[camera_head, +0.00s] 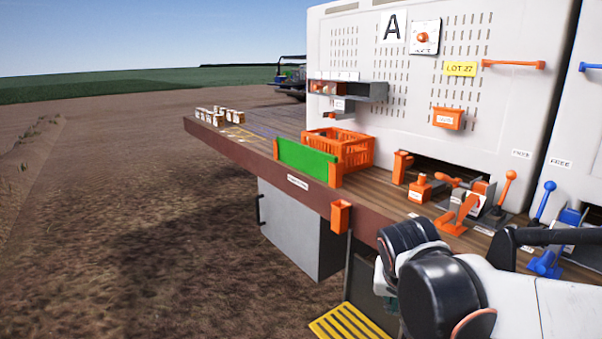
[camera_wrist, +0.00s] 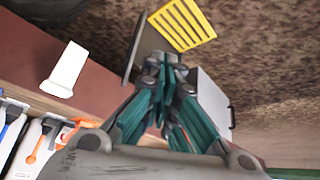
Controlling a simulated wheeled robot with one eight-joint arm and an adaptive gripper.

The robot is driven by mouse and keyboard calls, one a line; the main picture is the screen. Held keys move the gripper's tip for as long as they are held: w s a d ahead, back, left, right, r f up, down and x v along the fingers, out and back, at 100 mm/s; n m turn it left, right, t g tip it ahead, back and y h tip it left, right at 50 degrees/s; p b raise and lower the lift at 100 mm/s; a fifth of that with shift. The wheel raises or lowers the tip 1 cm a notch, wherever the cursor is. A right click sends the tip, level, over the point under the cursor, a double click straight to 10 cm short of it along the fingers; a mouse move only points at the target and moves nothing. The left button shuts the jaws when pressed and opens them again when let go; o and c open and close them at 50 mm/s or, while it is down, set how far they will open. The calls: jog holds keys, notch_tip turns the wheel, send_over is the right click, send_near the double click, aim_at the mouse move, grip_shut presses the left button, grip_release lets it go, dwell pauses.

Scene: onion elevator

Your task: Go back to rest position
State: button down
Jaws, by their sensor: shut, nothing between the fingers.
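My gripper (camera_wrist: 165,62) shows in the wrist view with its green fingers together and nothing between them. It hangs outside the deck's front edge, with the ground and a yellow slatted step (camera_wrist: 183,24) beyond its tips. In the head view my black and white arm reaches in at the lower right. Only a small green bit of my gripper shows there behind the arm, near the front edge of the wooden deck (camera_head: 385,205). The step also shows in the head view (camera_head: 350,322).
An orange crate (camera_head: 352,150) stands on the deck behind a green panel (camera_head: 306,162). Orange levers (camera_head: 508,186) and blue levers (camera_head: 545,200) stand at the right, close to my arm. A grey cabinet (camera_head: 295,230) hangs below the deck. Bare soil at the left is free.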

jog(key=s+d+n+t+y, duration=0.1)
jog(key=s+n+y, duration=0.1)
jog(key=s, duration=1.2)
jog(key=shift+s+n+t+b, duration=0.3)
jog(key=shift+s+n+b, duration=0.1)
jog(key=shift+n, duration=0.3)
jog(key=shift+w+r, duration=0.1)
dwell(0.8)
